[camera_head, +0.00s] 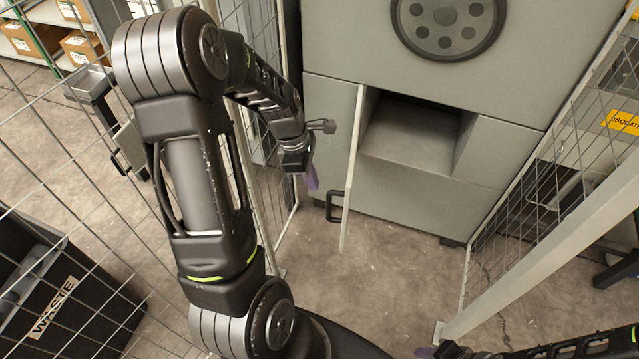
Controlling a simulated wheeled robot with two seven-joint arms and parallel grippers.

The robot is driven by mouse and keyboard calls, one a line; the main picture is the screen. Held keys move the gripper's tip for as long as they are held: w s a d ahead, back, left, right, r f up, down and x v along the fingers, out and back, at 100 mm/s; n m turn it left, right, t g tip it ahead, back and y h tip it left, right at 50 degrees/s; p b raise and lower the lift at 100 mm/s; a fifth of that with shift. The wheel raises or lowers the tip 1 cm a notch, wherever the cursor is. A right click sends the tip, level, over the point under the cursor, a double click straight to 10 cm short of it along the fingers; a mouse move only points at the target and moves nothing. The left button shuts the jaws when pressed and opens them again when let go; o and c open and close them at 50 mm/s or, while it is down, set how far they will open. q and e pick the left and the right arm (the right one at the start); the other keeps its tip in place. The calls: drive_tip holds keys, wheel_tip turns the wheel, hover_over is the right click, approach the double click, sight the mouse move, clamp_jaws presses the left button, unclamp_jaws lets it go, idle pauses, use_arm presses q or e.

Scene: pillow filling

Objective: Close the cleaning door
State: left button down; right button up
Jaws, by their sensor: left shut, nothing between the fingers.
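The cleaning door (351,165) is a thin pale panel on the grey machine, standing open and seen nearly edge-on. A black handle (335,206) sticks out from the door's left face, low down. My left gripper (311,180) has purple fingertips and points down, shut and empty. In the picture it is left of the door and a little above the handle, apart from both. My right gripper (436,351) shows only in part at the bottom edge; its fingers are too cut off to read.
The grey machine (500,195) has a round plate (447,25) with holes above the opening. Mesh fence panels stand left and right, with a pale post (560,255) at right. A black waste bin (75,310) is at lower left. The floor before the machine is clear.

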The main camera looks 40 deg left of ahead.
use_arm(q)
drive_tip(key=w+d+f+p, duration=0.1)
drive_tip(key=w+d+f, duration=0.2)
drive_tip(key=d+f, duration=0.2)
drive_tip(key=shift+s+a+x, duration=0.2)
drive_tip(key=shift+x, duration=1.6)
drive_tip(key=shift+w, duration=0.1)
